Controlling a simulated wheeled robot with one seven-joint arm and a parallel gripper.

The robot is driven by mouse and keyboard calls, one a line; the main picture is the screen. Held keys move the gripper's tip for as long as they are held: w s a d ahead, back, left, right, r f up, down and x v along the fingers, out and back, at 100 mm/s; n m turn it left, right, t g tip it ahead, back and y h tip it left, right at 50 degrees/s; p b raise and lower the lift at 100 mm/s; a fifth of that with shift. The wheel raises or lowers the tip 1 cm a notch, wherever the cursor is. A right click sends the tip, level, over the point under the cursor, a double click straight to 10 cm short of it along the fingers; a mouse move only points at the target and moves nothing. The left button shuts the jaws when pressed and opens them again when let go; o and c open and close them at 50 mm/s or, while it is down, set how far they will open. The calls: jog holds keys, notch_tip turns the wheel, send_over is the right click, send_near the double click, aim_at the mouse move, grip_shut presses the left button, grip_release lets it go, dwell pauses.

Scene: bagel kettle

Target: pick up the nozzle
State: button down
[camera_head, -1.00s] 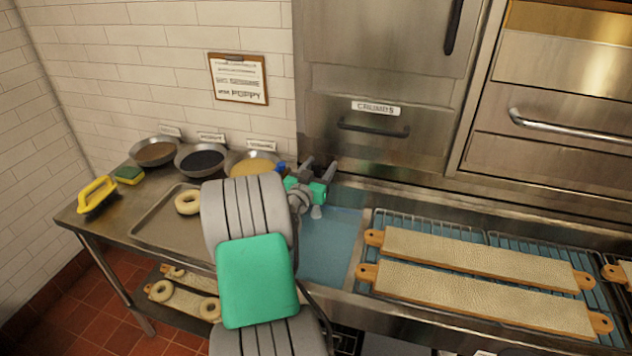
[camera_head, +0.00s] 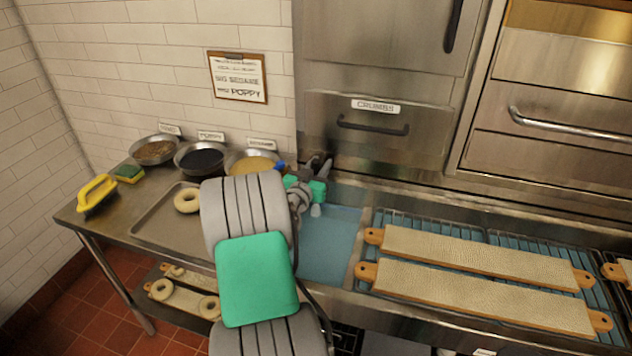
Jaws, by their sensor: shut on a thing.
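My gripper (camera_head: 319,167) is at the left end of the blue-water basin, close to the back wall, beyond my grey and green arm. Its dark fingers are closed together on the nozzle. The nozzle is small here and mostly hidden by the fingers and wrist, so its shape and its exact place in the grip cannot be made out. A small blue part (camera_head: 281,167) shows just left of the wrist; I cannot tell what it belongs to.
The blue-water basin (camera_head: 333,252) lies below the gripper. Bagel boards (camera_head: 470,258) rest on a rack at right. Bowls of brown topping (camera_head: 155,151), poppy (camera_head: 203,161) and sesame (camera_head: 249,163), a tray (camera_head: 155,236) with a bagel (camera_head: 187,201), a yellow-handled brush (camera_head: 97,190) and a sponge (camera_head: 129,173) stand at left.

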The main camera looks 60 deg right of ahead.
jog(key=shift+r, duration=0.15)
jog(key=shift+r, duration=0.25)
notch_tip(320, 180, up, 3)
jog(key=shift+a+f+b, duration=0.1)
jog(key=shift+a+b, duration=0.05)
jog(key=shift+b, duration=0.45)
jog(key=a+r, duration=0.3)
jog(key=r, duration=0.1)
jog(key=shift+w+a+b, duration=0.2)
jog(key=shift+w+b, duration=0.05)
jog(key=shift+b, duration=0.15)
jog(key=a+r+b, duration=0.1)
jog(key=a+r, duration=0.6)
jog(key=a, duration=0.3)
jog(key=shift+w+a+r+b, duration=0.15)
jog(key=shift+w+r+b, duration=0.1)
jog(key=shift+w+b, duration=0.1)
